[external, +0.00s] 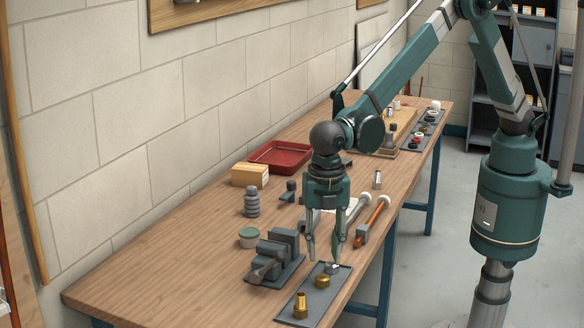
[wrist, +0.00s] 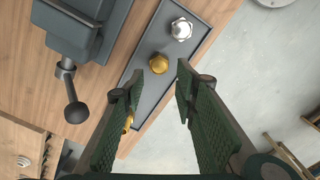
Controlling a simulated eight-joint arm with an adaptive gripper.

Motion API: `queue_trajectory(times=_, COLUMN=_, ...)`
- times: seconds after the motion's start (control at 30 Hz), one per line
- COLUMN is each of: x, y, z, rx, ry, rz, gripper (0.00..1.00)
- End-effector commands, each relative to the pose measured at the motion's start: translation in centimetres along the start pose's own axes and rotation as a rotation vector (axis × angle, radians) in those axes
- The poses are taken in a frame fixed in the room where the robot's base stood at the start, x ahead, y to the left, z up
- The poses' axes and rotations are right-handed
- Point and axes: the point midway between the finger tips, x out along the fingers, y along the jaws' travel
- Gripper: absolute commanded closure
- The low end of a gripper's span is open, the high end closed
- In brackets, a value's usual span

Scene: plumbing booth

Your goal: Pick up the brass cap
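The brass cap (external: 322,281) sits on a grey strip tray (external: 318,298) near the table's front edge, between a silver cap (external: 333,268) and a taller brass fitting (external: 300,306). In the wrist view the brass cap (wrist: 158,63) shows just beyond the gap between my fingertips, with the silver cap (wrist: 181,28) farther up and the brass fitting (wrist: 128,122) partly hidden behind the left finger. My gripper (external: 325,252) points down above the tray, open and empty. In the wrist view my gripper (wrist: 159,82) has its fingers well apart.
A grey vise (external: 278,259) stands just left of the tray; its handle (wrist: 76,110) reaches near the left finger. A green-lidded jar (external: 249,237), a grey ribbed part (external: 252,202) and an orange-handled tool (external: 372,220) lie farther back. Open floor lies right of the table.

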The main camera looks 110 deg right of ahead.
Motion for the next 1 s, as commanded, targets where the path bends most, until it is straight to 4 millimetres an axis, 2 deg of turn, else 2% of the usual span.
queue_trajectory(times=0.37, x=0.2, y=0.0, z=-0.1, rx=-0.002, ry=-0.001, rz=-0.001, gripper=0.71)
queue_trajectory(times=0.73, x=2.5, y=0.0, z=-0.1, rx=-0.002, ry=-0.001, rz=-0.001, gripper=0.71)
queue_trajectory(times=1.0, x=2.7, y=0.0, z=-0.1, rx=-0.002, ry=-0.001, rz=-0.001, gripper=0.71)
